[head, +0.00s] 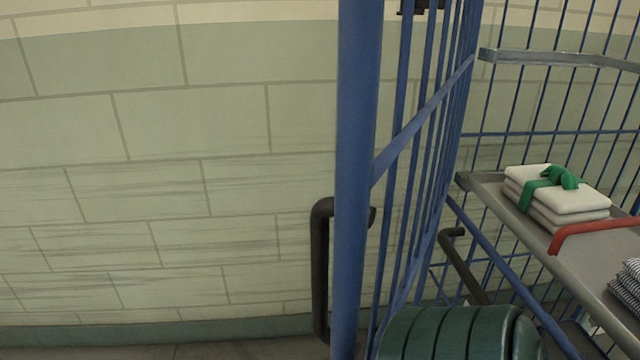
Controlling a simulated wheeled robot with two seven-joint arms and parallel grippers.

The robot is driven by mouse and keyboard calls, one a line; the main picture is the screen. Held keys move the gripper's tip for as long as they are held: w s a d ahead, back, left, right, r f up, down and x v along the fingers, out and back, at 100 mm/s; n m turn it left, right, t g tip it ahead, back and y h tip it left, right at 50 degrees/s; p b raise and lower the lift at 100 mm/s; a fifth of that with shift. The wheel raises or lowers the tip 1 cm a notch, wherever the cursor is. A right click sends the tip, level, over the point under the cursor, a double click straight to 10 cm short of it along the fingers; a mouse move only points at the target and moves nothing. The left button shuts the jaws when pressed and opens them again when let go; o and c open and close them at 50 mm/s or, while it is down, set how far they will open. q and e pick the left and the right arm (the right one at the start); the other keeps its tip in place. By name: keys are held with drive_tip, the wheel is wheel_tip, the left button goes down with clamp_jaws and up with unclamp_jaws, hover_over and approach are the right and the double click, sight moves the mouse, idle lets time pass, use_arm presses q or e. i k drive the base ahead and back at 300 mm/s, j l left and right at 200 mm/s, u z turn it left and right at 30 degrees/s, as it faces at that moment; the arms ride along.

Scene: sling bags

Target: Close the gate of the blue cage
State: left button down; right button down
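The gate (357,150) of the blue cage stands open, swung toward me and seen almost edge-on. Its thick blue upright is nearest me, with thinner bars behind it. A black handle (320,270) is fixed to this upright, and its lower end is near the bottom of the picture. The blue cage (545,132) is behind and to the right, with its inside exposed. Neither of my grippers is in the head view, so I see nothing touching the gate.
A grey shelf (590,270) in the cage holds folded white cloths tied with a green band (555,195). A red bar (595,233) crosses the shelf edge. A dark green ribbed object (460,335) sits low behind the gate. A pale block wall (150,170) fills the left.

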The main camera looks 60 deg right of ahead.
sight(360, 23)
drive_tip(key=i+j+z, duration=0.15)
drive_tip(key=z, duration=0.3)
drive_tip(key=i+j+z, duration=0.1)
drive_tip(key=j+z, duration=0.35)
drive_tip(key=i+j+z, duration=0.1)
drive_tip(key=z, duration=0.35)
drive_tip(key=j+z, duration=0.7)
drive_tip(key=z, duration=0.2)
drive_tip(key=k+j+z, duration=0.1)
drive_tip(key=j+z, duration=0.15)
drive_tip(key=z, duration=0.15)
drive_tip(key=k+j+z, duration=0.1)
drive_tip(key=j+z, duration=0.2)
drive_tip(key=z, duration=0.15)
drive_tip(key=k+j+z, duration=0.15)
drive_tip(key=z, duration=0.3)
